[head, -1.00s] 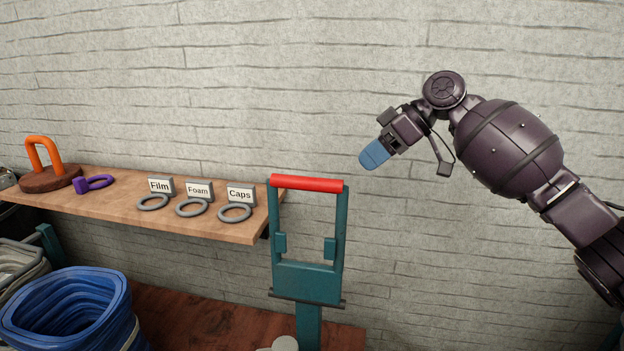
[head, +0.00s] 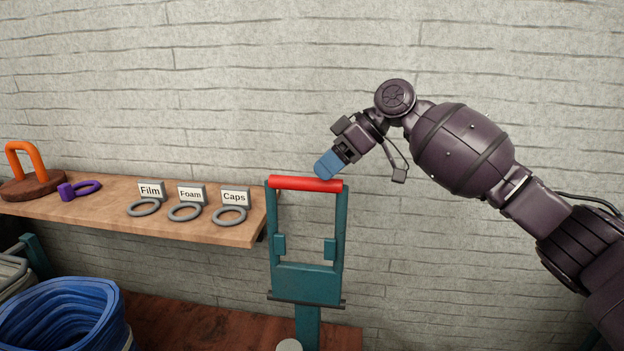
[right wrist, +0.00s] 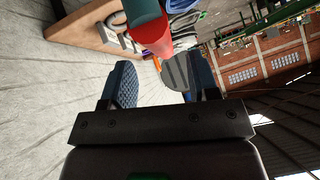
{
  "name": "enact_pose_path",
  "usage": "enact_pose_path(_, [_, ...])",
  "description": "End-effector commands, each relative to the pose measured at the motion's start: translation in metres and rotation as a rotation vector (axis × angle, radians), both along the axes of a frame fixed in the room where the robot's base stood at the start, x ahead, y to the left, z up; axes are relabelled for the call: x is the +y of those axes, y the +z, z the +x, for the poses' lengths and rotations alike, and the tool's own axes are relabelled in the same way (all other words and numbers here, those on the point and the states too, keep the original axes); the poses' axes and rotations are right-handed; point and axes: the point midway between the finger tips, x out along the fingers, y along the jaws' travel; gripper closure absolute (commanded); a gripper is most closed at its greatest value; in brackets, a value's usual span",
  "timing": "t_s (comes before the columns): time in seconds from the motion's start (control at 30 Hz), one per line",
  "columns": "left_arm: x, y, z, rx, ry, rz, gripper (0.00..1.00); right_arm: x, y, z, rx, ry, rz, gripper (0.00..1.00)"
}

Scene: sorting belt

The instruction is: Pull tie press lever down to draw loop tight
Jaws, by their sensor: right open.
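The tie press lever (head: 306,285) is a teal frame with a red crossbar handle (head: 300,184) on top, standing upright in the middle of the head view. My right gripper (head: 324,168) has blue fingertips and is just above the right part of the red handle. In the right wrist view the two fingers of my right gripper (right wrist: 150,82) are spread apart, with the red handle end (right wrist: 157,40) ahead of the gap between them. Whether the fingers touch the handle is not clear. My left gripper is not in view.
A wooden shelf (head: 100,218) at left holds grey rings with Film, Foam and Caps labels (head: 234,197), a purple piece (head: 80,190) and an orange handle on a brown base (head: 32,188). A blue ribbed bin (head: 65,310) stands below.

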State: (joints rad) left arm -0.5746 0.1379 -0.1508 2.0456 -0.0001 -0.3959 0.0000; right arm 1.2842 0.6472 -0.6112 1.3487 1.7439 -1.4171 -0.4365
Motion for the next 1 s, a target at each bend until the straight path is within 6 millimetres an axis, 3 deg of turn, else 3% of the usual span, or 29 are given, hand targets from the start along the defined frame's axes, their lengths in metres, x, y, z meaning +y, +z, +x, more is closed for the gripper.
enact_pose_path(0.3, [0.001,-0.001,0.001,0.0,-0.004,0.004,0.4,0.027,-0.025,-0.001,-0.001,0.001,0.0,0.45])
enact_pose_path(0.7, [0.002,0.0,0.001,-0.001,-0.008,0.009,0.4,0.03,-0.028,-0.001,-0.001,0.0,0.0,0.47])
enact_pose_path(1.0, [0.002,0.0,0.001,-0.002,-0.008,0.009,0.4,0.03,-0.028,-0.001,-0.001,0.0,0.0,0.93])
